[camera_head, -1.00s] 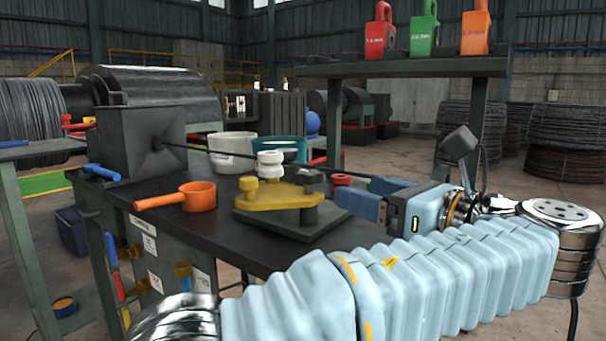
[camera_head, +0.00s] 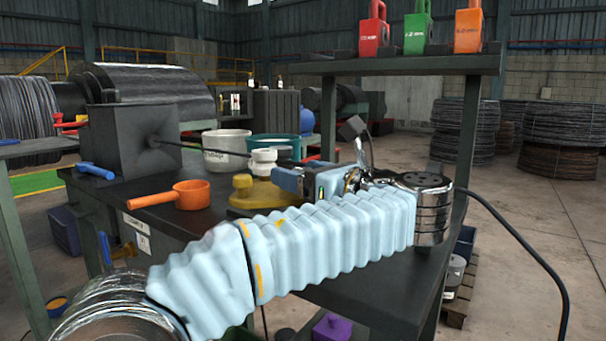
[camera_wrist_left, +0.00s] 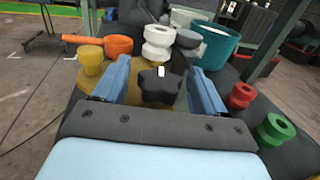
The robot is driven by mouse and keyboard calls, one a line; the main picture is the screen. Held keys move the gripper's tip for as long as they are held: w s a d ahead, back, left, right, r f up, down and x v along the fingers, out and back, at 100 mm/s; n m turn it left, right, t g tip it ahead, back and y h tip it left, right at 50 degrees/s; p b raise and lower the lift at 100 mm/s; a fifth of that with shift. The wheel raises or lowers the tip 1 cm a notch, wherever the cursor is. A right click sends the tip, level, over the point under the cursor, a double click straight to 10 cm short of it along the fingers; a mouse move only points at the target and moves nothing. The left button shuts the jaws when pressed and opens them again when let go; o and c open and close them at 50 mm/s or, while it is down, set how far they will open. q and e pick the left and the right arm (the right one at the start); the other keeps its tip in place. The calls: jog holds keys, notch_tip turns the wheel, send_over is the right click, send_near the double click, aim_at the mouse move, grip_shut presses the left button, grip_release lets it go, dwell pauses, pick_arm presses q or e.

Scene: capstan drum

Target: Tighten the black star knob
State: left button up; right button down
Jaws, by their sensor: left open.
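The black star knob (camera_wrist_left: 158,86) shows in the left wrist view on a yellow plate (camera_wrist_left: 134,92). In the head view the plate (camera_head: 268,197) shows partly, and my left gripper and arm hide the knob. My left gripper (camera_wrist_left: 160,68) is open, with one blue finger on each side of the knob. Gaps show between the knob and both fingers; I cannot tell exact height. In the head view the gripper (camera_head: 290,180) lies at the plate's right part. My right gripper is not in view.
A yellow knob (camera_wrist_left: 91,62) and a white spool (camera_wrist_left: 157,42) stand close by. An orange cup (camera_head: 192,195), white bucket (camera_head: 227,146) and teal tub (camera_wrist_left: 213,46) are on the bench. Red (camera_wrist_left: 242,95) and green (camera_wrist_left: 275,130) spools stand to the right.

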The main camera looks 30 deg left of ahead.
pick_arm(q)
jog(key=shift+c, duration=0.3)
jog(key=c, duration=1)
jog(key=shift+r+t, duration=0.1)
jog(key=shift+t, duration=0.2)
jog(key=m+t+h+p, duration=0.1)
jog(key=m+t, duration=0.1)
jog(key=shift+t, duration=0.3)
jog(key=m+t+h+p, duration=0.1)
jog(key=m+t+h, duration=0.1)
jog(key=t, duration=0.1)
jog(key=shift+s+a+r+m+h, duration=0.1)
jog(key=shift+m+h, duration=0.3)
jog(key=m+t+h, duration=0.2)
jog(key=h, duration=0.1)
jog(key=m+t+h, duration=0.3)
jog(key=h, duration=0.1)
jog(key=shift+m+t+h+p, duration=0.7)
jog(key=shift+m+h, duration=1.2)
jog(key=shift+h, duration=0.7)
